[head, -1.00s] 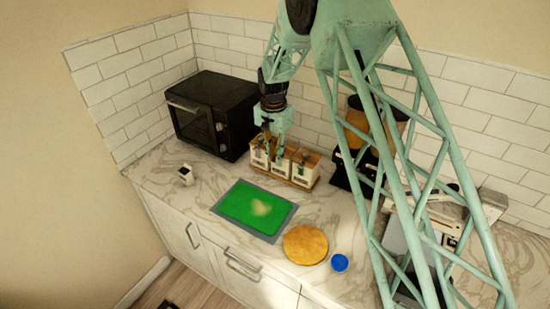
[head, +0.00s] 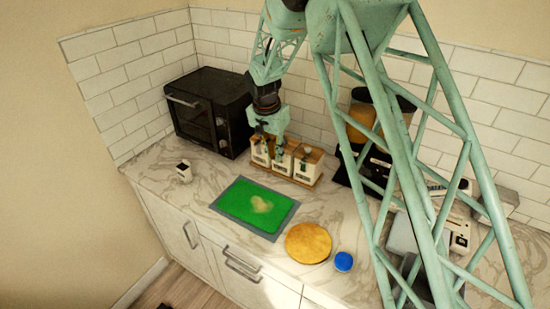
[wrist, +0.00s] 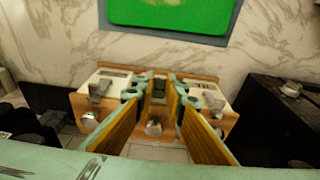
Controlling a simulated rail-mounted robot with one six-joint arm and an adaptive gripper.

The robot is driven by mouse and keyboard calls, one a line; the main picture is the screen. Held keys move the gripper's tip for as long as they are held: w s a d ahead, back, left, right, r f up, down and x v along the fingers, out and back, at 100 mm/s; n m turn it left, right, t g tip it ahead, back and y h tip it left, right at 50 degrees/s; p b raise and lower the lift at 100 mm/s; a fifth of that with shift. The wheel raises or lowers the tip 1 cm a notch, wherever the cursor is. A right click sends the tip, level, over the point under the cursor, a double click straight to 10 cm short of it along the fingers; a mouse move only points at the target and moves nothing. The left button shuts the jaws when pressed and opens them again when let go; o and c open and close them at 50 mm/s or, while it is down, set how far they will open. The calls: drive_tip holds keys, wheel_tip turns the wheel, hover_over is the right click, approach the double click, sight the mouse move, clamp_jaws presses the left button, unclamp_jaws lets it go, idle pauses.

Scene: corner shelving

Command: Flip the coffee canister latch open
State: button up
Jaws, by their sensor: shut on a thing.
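In the wrist view the outer canisters show metal latches (wrist: 99,90) and round knobs (wrist: 90,120). My gripper (wrist: 155,86) comes down over the middle canister, with one finger on each side. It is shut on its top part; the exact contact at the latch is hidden.
A black oven (head: 212,110) stands left of the canisters, and a black grinder (head: 362,150) stands to the right.

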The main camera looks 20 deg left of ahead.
drive_tip(key=shift+s+a+f+t+h+b, duration=0.15)
drive_tip(key=shift+s+f+t+b, duration=0.45)
drive_tip(key=shift+b, duration=2.95)
drive_tip(key=shift+s+f+t+h+b, duration=0.2)
drive_tip(key=shift+t+b, duration=0.75)
drive_tip(key=shift+b, duration=2.6)
drive_tip(key=shift+s+a+f+t+h+b, duration=0.15)
drive_tip(key=shift+s+f+t+b, duration=0.45)
drive_tip(key=shift+b, duration=2.95)
drive_tip(key=shift+s+f+t+h+b, duration=0.1)
drive_tip(key=shift+f+t+h+b, duration=0.25)
drive_tip(key=shift+t+b, duration=1.35)
drive_tip(key=shift+g+b, duration=0.45)
drive_tip(key=o, duration=0.8)
drive_tip(key=shift+o, duration=0.2)
drive_tip(key=v, duration=1.2)
drive_tip(key=shift+d, duration=0.15)
